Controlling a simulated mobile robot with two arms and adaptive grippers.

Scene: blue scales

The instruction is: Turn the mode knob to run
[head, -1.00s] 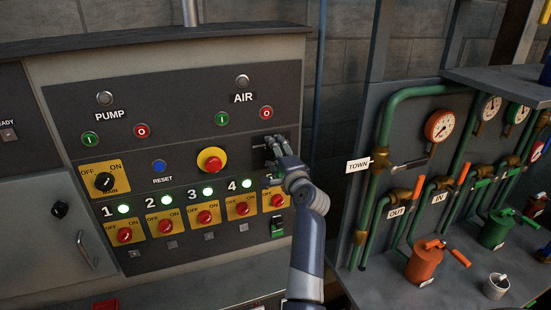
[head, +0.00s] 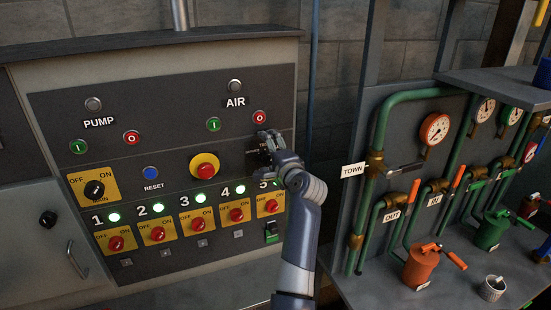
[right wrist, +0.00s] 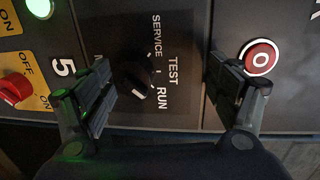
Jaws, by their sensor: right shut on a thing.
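The mode knob (right wrist: 135,72) is a black knob on the dark panel. In the right wrist view the words SERVICE, TEST and RUN stand beside it, and a white mark on the knob points toward the RUN side. My right gripper (right wrist: 160,85) is shut on the mode knob, with one finger on each side; the exact contact is hard to make out. In the head view the right gripper (head: 270,141) is at the panel's right end, below the red AIR button, partly covering the knob and its lettering. My left gripper is not in view.
The red AIR button (right wrist: 259,57) is close to the right finger. Switch 5 (head: 271,206) is below the gripper, and a yellow-ringed red button (head: 204,167) is to its left. Green pipes (head: 380,130) and gauges stand to the right of my arm.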

